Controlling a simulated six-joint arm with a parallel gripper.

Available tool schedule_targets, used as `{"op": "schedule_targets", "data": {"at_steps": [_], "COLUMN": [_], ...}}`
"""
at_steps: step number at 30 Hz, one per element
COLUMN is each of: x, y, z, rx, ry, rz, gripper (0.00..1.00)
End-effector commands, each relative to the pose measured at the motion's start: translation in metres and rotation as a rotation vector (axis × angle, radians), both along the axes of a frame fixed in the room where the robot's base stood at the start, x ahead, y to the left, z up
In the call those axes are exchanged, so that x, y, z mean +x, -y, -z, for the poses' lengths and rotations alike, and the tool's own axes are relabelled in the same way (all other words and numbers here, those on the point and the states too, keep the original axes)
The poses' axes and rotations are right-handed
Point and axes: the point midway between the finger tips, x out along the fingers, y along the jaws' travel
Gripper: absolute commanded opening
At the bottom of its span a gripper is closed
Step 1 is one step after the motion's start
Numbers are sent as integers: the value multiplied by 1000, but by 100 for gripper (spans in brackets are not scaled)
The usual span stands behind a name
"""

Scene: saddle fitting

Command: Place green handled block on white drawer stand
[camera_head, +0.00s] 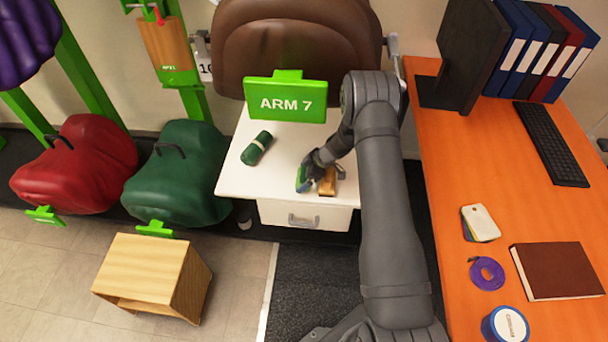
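The green block (182,180) with a thin dark handle on its top rests at the left, on a dark low base beside a similar red block (75,170). The white drawer stand (235,180) is in the middle, with a drawer and grey pull on its front. My gripper (308,176) is low over the right part of the stand's top, well to the right of the green block. A small blue-green item (302,182) shows at its fingertips. I cannot tell whether the fingers grip this item or only stand beside it.
A dark green roll (257,148) and a tan brush-like item (328,183) lie on the stand. A green "ARM 7" sign (286,100) and brown saddle (298,45) are behind. A wooden box (150,268) stands in front of the green block. An orange desk (450,270) is right.

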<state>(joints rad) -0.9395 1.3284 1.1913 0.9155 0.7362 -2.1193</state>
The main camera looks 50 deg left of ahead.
Motion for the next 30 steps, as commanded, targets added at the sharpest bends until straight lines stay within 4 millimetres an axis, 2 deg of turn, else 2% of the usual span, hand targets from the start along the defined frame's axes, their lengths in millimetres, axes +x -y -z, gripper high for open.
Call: {"op": "schedule_targets", "data": {"at_steps": [8,21,25,30], "x": [3,35,41,44], "y": [2,36,44,47], "z": [-10,-82,-96,-104], "rx": [1,0,-1,-2], "ry": [1,2,0,0], "rz": [1,2,1,0], "gripper": [100,100,100,100]}}
